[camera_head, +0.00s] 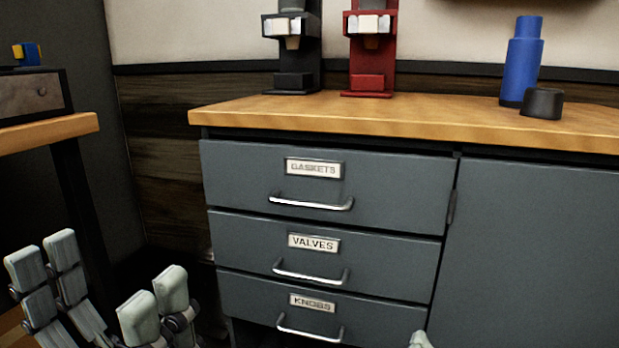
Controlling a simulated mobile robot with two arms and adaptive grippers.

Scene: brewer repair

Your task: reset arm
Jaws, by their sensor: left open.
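My left gripper (98,274) is at the lower left. Its pale, padded fingers are spread apart with nothing between them. It is in front of and to the left of the grey drawer cabinet, and I see no contact with it. A small pale tip (420,340), which looks like part of my right gripper, shows at the bottom edge in front of the cabinet. The rest of that gripper is out of the picture, so its jaws cannot be judged.
Three drawers, labelled GASKETS (250,180), VALVES (240,238) and KNOBS (250,294), look shut. A wooden bench (60,132) is at left.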

